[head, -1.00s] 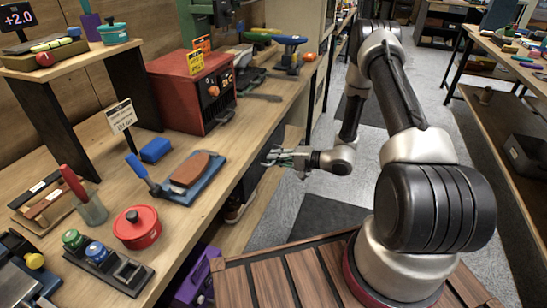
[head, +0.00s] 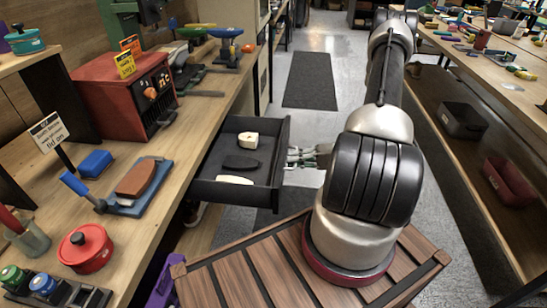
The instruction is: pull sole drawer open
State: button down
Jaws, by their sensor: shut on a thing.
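The sole drawer (head: 209,190) is a dark grey open-topped drawer pulled out from under the left workbench. Inside lie a cream block-like piece (head: 248,140), a dark sole-shaped piece (head: 242,163) and a pale flat piece (head: 235,180). My gripper (head: 292,157) is at the drawer's right-hand front panel, shut on its handle. The handle itself is mostly hidden by the fingers and too small to make out.
The left workbench (head: 150,222) carries a red machine (head: 110,95), a blue board (head: 150,200) with a brown sole, and a red pot (head: 85,248).

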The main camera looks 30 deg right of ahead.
jog(key=f+v, duration=0.1)
jog(key=v, duration=0.6)
jog(key=shift+s+d+f, duration=0.25)
jog(key=shift+d, duration=0.1)
jog(key=c, duration=1.5)
grip_release()
jog(key=v, duration=1.1)
jog(key=shift+s+d+r, duration=0.15)
jog(key=shift+s+d, duration=0.05)
jog(key=shift+d, duration=0.15)
